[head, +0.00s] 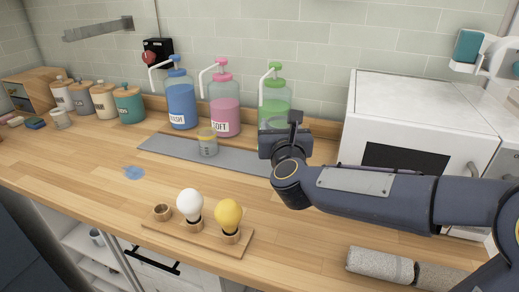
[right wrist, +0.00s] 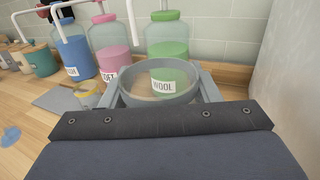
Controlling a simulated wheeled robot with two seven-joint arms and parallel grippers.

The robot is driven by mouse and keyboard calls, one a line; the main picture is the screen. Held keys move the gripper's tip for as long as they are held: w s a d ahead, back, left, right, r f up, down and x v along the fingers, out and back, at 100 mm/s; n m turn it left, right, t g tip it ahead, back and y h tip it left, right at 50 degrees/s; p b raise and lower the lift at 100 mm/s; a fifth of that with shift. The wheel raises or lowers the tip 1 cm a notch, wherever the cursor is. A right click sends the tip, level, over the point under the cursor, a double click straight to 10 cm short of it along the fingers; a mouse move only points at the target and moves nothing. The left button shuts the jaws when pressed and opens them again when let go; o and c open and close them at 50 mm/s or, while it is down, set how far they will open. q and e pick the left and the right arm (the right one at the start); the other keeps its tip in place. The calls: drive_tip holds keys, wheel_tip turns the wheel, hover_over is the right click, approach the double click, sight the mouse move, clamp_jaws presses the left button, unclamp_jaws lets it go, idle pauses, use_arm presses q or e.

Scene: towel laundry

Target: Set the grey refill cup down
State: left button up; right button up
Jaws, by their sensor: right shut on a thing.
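My right gripper (head: 283,138) is over the right end of the grey mat (head: 255,158), in front of the green WOOL bottle (head: 273,92). In the right wrist view my right gripper (right wrist: 160,90) is shut on the grey refill cup (right wrist: 126,99), with a finger on each side of it. The cup's round rim faces up, and the WOOL label shows within its outline. In the head view the gripper mostly hides the cup; I cannot tell whether its base touches anything. My left gripper is in neither view.
A small yellow-rimmed cup (head: 208,146) stands on the mat. The blue WASH bottle (head: 181,105) and pink SOFT bottle (head: 225,112) stand behind. A bulb board (head: 180,235) lies in front, a white appliance (head: 425,110) at right. Bare counter lies left, around a blue spill (head: 134,173).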

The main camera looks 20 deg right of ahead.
drive_tip(key=w+f, duration=0.3)
drive_tip(key=w, duration=0.1)
drive_tip(key=w+f+p, duration=0.1)
drive_tip(key=w+f, duration=0.2)
drive_tip(key=w, duration=0.1)
drive_tip(key=w+a+f, duration=0.1)
drive_tip(key=w+f, duration=0.2)
drive_tip(key=w, duration=0.2)
drive_tip(key=shift+p, duration=0.4)
drive_tip(key=shift+w+f, duration=0.35)
drive_tip(key=shift+f, duration=0.1)
wheel_tip(320, 180, down, 3)
drive_tip(key=shift+f, duration=0.15)
drive_tip(key=o, duration=1)
drive_tip(key=shift+o, duration=0.2)
